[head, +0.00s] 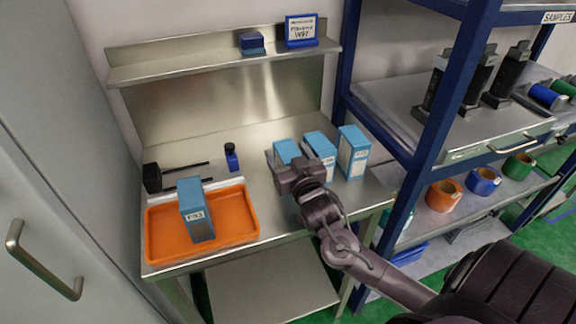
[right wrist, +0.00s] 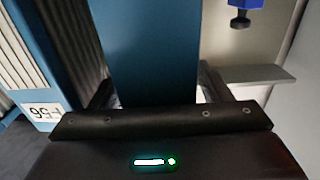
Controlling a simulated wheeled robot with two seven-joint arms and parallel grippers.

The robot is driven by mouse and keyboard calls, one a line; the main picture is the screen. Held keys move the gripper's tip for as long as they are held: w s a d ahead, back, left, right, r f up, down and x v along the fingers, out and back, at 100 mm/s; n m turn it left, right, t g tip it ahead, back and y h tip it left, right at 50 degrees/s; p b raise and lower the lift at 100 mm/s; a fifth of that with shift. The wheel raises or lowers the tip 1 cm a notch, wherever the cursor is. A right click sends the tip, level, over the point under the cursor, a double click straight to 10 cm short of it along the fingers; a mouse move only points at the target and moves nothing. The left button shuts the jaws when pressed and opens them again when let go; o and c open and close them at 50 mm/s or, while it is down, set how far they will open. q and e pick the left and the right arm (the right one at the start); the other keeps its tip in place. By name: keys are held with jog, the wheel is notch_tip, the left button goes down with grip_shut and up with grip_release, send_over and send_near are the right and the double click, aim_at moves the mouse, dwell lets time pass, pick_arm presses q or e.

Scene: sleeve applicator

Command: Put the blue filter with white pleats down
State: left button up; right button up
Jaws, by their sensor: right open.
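Three blue filters stand in a row on the right of the steel bench: the left one (head: 285,150), the middle one (head: 319,146) and the right one (head: 353,150). My right gripper (head: 286,170) is open at the left one. In the right wrist view the blue face of this filter (right wrist: 148,50) stands between the two spread fingers. I cannot tell whether they touch it. A neighbouring filter with white pleats and a label (right wrist: 40,60) is at left there. Another blue filter with a label (head: 197,210) stands upright in the orange tray (head: 240,228). My left gripper is not in view.
A small blue bottle (head: 231,157) and a black tool with a long rod (head: 153,178) stand behind the tray. A shelf above holds a blue block (head: 251,43) and a sign (head: 301,31). A blue-framed rack (head: 455,85) borders the bench at right. Bench is clear between bottle and filters.

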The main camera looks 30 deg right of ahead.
jog(key=c, duration=1.2)
jog(key=shift+r, duration=0.1)
